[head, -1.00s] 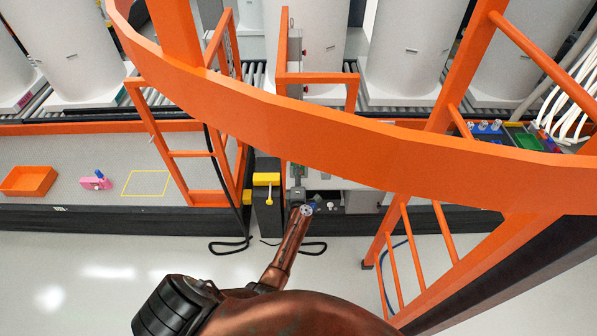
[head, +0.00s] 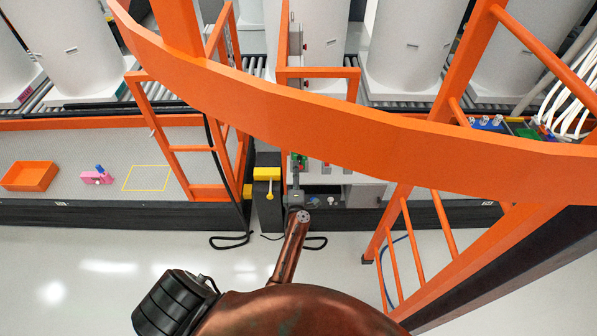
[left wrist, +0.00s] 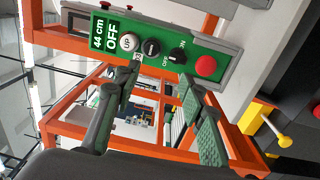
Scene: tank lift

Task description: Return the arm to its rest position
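My left gripper shows small and dark at the control post in the head view (head: 297,196). In the left wrist view its two grey fingers (left wrist: 162,72) stand apart with nothing between them. Beyond the fingertips is a green control panel (left wrist: 150,42) reading "44 cm" and "OFF", with a white UP button (left wrist: 129,42), a black button, an ON/OFF switch (left wrist: 178,54) and a red button (left wrist: 206,66). The fingertips overlap the panel's lower edge in the picture; I cannot tell whether they touch it. My right gripper is in neither view.
A curved orange rail (head: 300,116) crosses the head view, with orange ladder frames (head: 188,148) around the post. A yellow-topped dark post (head: 266,174) stands just left of it. White tanks (head: 408,50) line the roller conveyor behind. Open floor (head: 110,275) lies at the lower left.

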